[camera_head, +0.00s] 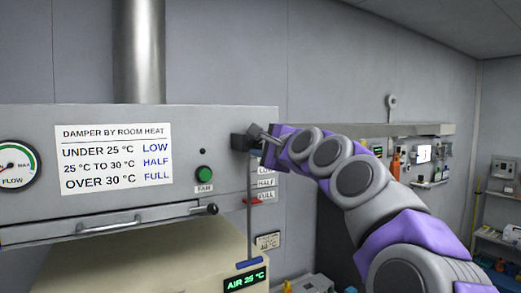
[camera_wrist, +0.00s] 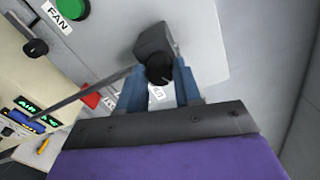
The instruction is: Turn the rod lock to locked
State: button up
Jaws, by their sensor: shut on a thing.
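The rod lock is a dark block (camera_head: 240,142) at the right end of the grey hood front, at the top of a thin vertical rod (camera_head: 249,225). In the wrist view, the block (camera_wrist: 152,42) carries a round black knob (camera_wrist: 159,69). My gripper (camera_wrist: 160,80) has its two blue fingers on either side of this knob, shut on it. In the head view, my gripper (camera_head: 260,137) reaches the block from the right. I cannot read any lock marking. A red pointer (camera_head: 254,200) sits on the rod between the HALF and FULL labels.
A display (camera_head: 246,281) below reads AIR 25 °C. A shelf (camera_head: 375,130) runs along the wall behind my arm.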

jog(key=shift+a+f+n+b, duration=0.1)
jog(key=shift+f+n+b, duration=0.3)
jog(key=shift+n, duration=0.6)
jog(key=n+b, duration=0.2)
jog(key=n, duration=0.3)
jog(key=shift+w+f+b, duration=0.1)
jog(key=shift+f+b, duration=0.05)
jog(key=shift+b, duration=0.15)
jog(key=n+b, duration=0.1)
jog(key=n, duration=0.1)
jog(key=shift+a+n, duration=0.1)
jog(key=shift+n, duration=0.3)
jog(key=shift+r+n+b, duration=0.2)
jog(key=shift+n+b, duration=0.25)
jog(key=shift+n, duration=0.65)
jog(key=shift+s+r, duration=0.15)
jog(key=shift+s, duration=0.05)
